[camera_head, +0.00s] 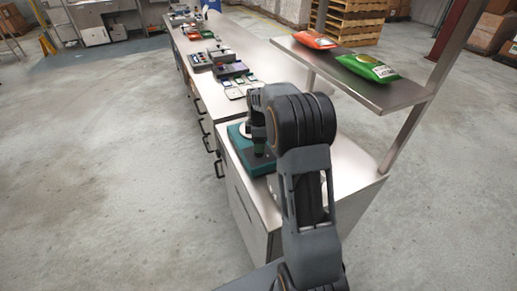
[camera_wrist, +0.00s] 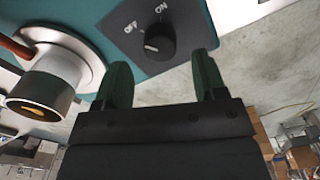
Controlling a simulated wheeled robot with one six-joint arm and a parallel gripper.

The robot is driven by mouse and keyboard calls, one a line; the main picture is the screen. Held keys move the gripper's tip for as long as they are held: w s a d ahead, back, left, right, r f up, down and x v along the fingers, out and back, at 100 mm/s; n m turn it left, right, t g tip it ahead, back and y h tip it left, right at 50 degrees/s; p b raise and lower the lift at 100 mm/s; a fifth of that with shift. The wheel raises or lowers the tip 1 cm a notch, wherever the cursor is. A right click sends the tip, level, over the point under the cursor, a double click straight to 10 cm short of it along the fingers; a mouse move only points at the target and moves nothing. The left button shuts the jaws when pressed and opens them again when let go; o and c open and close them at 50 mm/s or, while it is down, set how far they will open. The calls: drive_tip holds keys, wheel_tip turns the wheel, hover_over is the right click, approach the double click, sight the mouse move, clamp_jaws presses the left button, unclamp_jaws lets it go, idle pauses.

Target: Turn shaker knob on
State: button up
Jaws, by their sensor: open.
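The teal shaker (camera_head: 240,155) stands on the near end of the steel bench. A white mark shows on the knob's left side, nearer to OFF than to ON. My gripper (camera_wrist: 162,64) is open, its two dark green fingers apart. The knob lies just beyond the fingertips, centred between them in the picture; I see no contact. In the head view my arm hides the knob, and my gripper (camera_head: 259,150) points down at the shaker.
A metal cylinder on a round plate (camera_wrist: 55,75) sits left of the knob, close to the left finger. A raised shelf (camera_head: 395,95) holds an orange bag (camera_head: 313,40) and a green bag (camera_head: 367,68). The bench (camera_head: 215,100) bears several devices farther back. Floor at left is clear.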

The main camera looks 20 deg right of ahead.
drive_tip(key=shift+f, duration=2.05)
drive_tip(key=shift+c, duration=0.2)
drive_tip(key=c, duration=0.9)
